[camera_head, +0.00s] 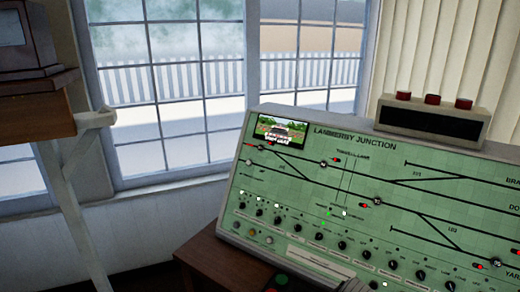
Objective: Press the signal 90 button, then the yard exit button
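The green signal panel (300,190), headed "Lanberby Junction", slopes across the right half of the view. The lower right one is near lettering that begins "YAR", cut off by the picture's edge. A row of black knobs (343,244) runs along the lower part. The small labels are too blurred to tell which button is signal 90 or yard exit. Neither gripper can be made out.
A grey box (432,121) with three red caps stands on the panel's top. A small screen (279,132) shows a train. A green button (281,279) and an unclear pale grey shape (356,286) are at the bottom edge. A wooden shelf (36,117) is at left.

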